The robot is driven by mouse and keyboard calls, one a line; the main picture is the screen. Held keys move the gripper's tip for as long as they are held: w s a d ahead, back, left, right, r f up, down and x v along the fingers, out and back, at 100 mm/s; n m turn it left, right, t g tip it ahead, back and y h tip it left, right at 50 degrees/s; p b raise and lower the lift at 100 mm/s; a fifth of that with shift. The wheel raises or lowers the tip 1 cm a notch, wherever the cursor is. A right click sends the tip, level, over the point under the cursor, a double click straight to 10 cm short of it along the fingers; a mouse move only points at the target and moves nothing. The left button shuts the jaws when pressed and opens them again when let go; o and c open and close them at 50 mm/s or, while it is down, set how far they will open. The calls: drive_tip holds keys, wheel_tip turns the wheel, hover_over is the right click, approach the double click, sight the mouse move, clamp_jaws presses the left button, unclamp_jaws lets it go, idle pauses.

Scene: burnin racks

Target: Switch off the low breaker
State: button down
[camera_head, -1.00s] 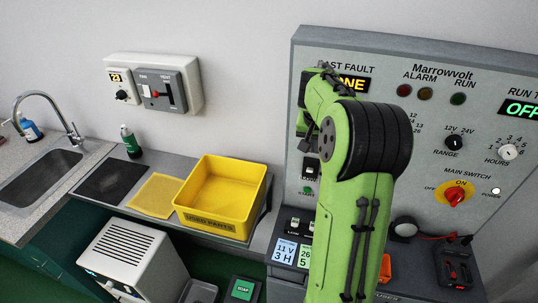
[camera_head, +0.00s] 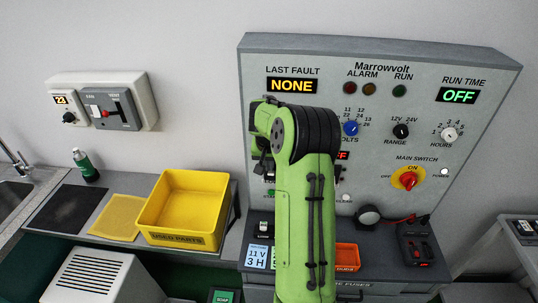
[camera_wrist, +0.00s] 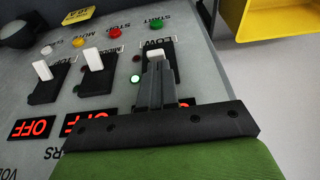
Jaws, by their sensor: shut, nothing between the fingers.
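The low breaker's black switch body, marked LOW, is in the wrist view near the top middle, with its white toggle (camera_wrist: 155,55) showing just beyond my fingertips. My gripper (camera_wrist: 160,70) is shut and empty, its fingers over the lower part of that switch. I cannot tell whether the tips touch the toggle. A small pale green lamp (camera_wrist: 135,79) shows beside it. In the head view my arm hides the gripper and most of the breakers on the grey Marrowvolt panel (camera_head: 375,180).
Two other breakers with white toggles (camera_wrist: 92,58) (camera_wrist: 42,70) stand alongside, with red OFF displays (camera_wrist: 30,127) below. Coloured buttons (camera_wrist: 115,32) sit close by. A yellow bin (camera_head: 187,200) stands on the counter left of the panel. The red main switch (camera_head: 408,181) is to the right.

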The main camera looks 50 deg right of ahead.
drive_tip(key=shift+w+d+f, duration=0.1)
drive_tip(key=shift+f, duration=0.4)
drive_tip(key=shift+f+b, duration=0.15)
drive_tip(key=shift+b, duration=0.15)
drive_tip(key=shift+f+b, duration=0.1)
drive_tip(key=shift+b, duration=0.25)
drive_tip(key=shift+a+t+h+b, duration=0.2)
drive_tip(key=shift+t+h+b, duration=0.1)
drive_tip(key=shift+b, duration=0.5)
drive_tip(key=shift+f, duration=0.1)
